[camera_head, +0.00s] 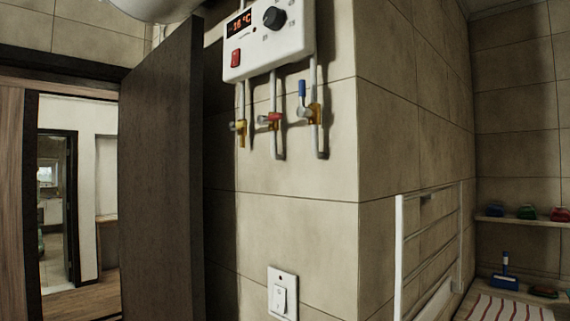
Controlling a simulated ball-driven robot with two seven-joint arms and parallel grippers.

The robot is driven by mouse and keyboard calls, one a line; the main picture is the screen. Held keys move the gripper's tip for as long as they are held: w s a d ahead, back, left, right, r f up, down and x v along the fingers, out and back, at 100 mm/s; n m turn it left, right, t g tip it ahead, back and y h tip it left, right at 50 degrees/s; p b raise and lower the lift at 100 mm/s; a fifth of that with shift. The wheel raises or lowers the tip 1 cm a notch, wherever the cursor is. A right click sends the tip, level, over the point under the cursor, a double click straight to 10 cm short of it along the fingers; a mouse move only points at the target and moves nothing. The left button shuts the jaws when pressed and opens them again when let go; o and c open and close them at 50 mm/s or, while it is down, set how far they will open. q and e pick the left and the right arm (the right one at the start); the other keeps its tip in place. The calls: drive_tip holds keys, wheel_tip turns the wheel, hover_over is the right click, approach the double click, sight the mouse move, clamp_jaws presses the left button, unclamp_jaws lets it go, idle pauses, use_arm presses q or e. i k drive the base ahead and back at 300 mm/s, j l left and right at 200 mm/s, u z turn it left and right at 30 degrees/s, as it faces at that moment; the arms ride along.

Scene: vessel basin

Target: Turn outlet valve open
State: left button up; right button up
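A white heater box (269,38) with a lit red display, a dark round knob and a red switch is fixed to the tiled wall. Several pipes come out of its underside. No label shows which is the outlet valve. Neither of my grippers is in view.
A dark open door (160,180) stands left of the valves, with a doorway to another room beyond. A white switch (281,296) is on the wall below. A white towel rack (400,255) and a shelf (520,220) with small items are at right.

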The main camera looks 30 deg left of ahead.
sight(264, 120)
drive_tip(key=k+l+u, duration=0.1)
drive_tip(key=u, duration=1.05)
drive_tip(key=k+j, duration=0.05)
